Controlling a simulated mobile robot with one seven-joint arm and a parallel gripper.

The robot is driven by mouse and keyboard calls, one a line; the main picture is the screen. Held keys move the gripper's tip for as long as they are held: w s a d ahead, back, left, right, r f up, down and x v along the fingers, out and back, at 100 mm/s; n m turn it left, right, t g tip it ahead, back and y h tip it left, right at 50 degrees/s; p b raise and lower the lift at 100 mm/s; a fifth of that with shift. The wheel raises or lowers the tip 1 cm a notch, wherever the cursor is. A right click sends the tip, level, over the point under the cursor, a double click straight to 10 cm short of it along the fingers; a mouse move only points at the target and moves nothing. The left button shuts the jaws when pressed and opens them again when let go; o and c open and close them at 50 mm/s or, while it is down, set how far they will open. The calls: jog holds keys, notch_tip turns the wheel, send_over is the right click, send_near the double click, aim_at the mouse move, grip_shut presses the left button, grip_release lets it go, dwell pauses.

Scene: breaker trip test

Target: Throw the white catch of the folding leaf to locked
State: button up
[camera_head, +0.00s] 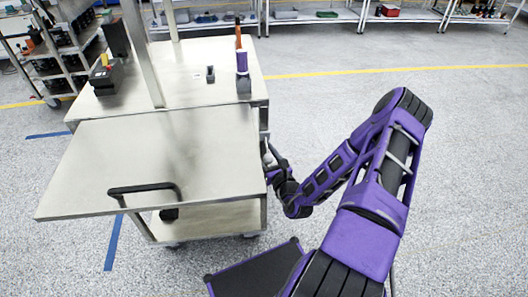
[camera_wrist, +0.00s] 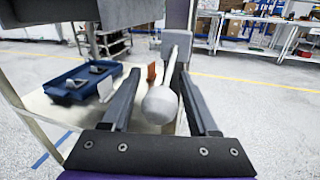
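The folding leaf (camera_head: 150,175) is a pale metal panel that sticks out level from the near side of the cart, with a black bar handle on it. The white catch (camera_wrist: 161,103) shows in the wrist view as a lever with a round ball end, its stalk rising to a grey block (camera_wrist: 176,43). My gripper (camera_wrist: 162,80) is open, with one finger on each side of the ball and gaps showing between. In the head view my gripper (camera_head: 267,155) is at the right side of the cart, near the leaf's hinge edge, small and partly hidden.
The cart top (camera_head: 190,75) carries a dark device (camera_head: 105,77) and a purple-and-orange item (camera_head: 241,62). A blue tray (camera_wrist: 68,87) with small parts shows at left in the wrist view. Shelving stands at the back.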

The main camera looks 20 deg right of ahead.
grip_shut()
dwell(1.2)
